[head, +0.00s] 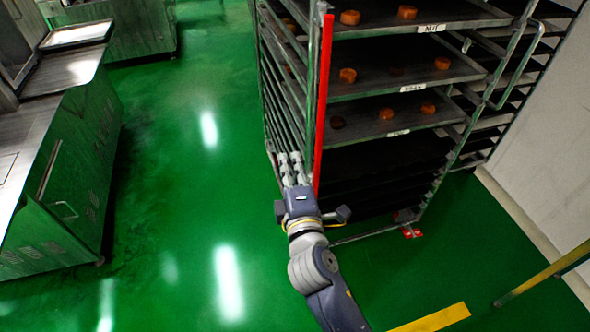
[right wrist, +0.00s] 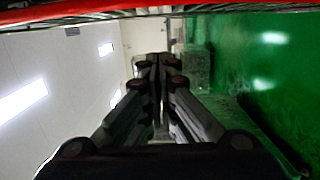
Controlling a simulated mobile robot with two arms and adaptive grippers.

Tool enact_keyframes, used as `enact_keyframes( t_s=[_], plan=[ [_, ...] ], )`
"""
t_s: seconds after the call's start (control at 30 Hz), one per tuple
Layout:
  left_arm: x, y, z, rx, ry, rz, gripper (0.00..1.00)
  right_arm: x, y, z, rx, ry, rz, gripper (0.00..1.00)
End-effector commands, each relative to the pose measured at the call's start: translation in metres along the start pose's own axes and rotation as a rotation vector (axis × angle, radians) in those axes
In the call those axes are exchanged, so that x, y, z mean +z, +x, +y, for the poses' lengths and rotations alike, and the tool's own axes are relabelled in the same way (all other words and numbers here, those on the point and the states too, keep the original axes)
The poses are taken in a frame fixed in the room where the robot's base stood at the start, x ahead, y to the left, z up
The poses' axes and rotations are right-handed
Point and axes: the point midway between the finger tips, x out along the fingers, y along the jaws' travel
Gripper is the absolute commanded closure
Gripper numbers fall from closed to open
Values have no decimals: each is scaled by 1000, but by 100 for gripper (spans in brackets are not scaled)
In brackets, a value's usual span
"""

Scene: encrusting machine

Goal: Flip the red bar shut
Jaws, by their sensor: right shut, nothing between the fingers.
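The red bar (head: 323,105) stands upright along the front left post of a tall metal tray rack (head: 284,82). In the right wrist view a red strip (right wrist: 130,11) runs across the top edge. My right gripper (head: 291,157) is at the left of the bar's lower part, beside the rack's side. Its fingers are together and hold nothing; the fingertips also show in the right wrist view (right wrist: 160,62). I cannot tell whether the gripper touches the bar. My left gripper is not in view.
The rack's labelled trays (head: 400,75) carry round brown pieces. A steel machine (head: 65,165) stands at the left. A white wall (head: 545,140) is close at the right, with a yellow rail (head: 540,277) in front. Green floor (head: 190,200) is clear between machine and rack.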

Motion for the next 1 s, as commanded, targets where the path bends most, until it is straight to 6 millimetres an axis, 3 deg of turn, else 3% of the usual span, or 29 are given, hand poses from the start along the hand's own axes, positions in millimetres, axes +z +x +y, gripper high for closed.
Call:
enact_keyframes(
  t_s=[0.3, 0.57, 1.0],
  plan=[
    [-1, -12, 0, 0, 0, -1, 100, 3, 53, 2, -1, 0, -1, 100],
    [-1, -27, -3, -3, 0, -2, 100, 34, 39, 1, -2, 0, 0, 100],
    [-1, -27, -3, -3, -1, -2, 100, 38, 38, 0, -1, 1, 1, 100]
  ],
)
